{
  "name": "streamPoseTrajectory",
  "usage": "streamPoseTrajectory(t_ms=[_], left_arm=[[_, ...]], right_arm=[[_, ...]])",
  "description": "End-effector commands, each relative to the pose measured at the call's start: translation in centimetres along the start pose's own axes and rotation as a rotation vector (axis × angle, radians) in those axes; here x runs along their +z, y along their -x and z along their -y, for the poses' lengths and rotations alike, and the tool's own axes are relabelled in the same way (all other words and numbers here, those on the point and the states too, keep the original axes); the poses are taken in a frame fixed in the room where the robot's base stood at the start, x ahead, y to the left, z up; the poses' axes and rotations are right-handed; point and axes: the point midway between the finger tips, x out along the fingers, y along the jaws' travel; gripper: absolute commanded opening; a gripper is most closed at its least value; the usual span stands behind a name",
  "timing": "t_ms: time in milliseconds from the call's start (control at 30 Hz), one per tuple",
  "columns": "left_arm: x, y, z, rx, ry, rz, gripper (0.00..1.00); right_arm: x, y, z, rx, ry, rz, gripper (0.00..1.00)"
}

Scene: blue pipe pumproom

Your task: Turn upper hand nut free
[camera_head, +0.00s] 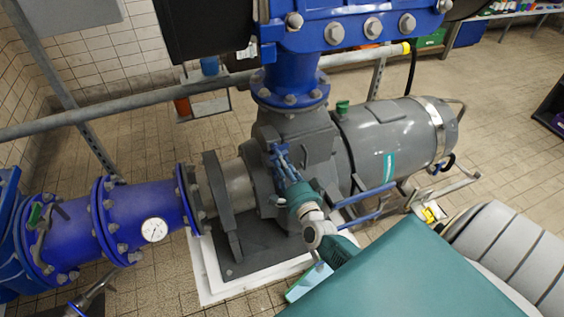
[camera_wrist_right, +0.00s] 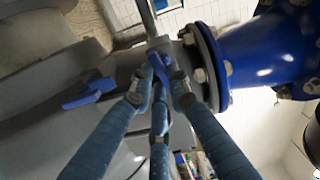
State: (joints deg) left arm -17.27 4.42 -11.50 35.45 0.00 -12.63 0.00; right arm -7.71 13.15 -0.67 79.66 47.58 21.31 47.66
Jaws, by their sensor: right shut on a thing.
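My right gripper (camera_head: 279,150) reaches the front of the grey pump casing in the head view, with its blue fingers closed together. In the right wrist view, the fingers of this gripper (camera_wrist_right: 158,85) are closed around a blue hand nut (camera_wrist_right: 160,66), which I take as the upper one; the fingers partly cover it. A second blue hand nut (camera_wrist_right: 88,94) with wings sits apart to the left, clear of the fingers. In the head view the fingers hide the held nut.
The grey pump (camera_head: 297,140) joins a blue pipe (camera_head: 145,205) with bolted flanges and a gauge (camera_head: 154,230) on the left. A grey rail (camera_head: 110,112) runs behind. A blue flanged pipe (camera_wrist_right: 262,62) is close right of the fingers in the wrist view.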

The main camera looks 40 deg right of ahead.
Motion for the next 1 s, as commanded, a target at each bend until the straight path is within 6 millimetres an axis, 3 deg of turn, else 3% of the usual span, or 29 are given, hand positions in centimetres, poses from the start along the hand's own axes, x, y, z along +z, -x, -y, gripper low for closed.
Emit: streamPoseTrajectory(t_ms=[367,1000], left_arm=[[-0.1,0.5,-0.1,0.001,-0.001,0.000,0.25],[-0.3,2.6,0.4,-0.004,0.000,-0.002,0.25]], right_arm=[[-0.1,0.0,0.1,0.001,0.107,0.000,0.00],[-0.3,0.0,0.2,0.003,0.679,0.000,0.00]])
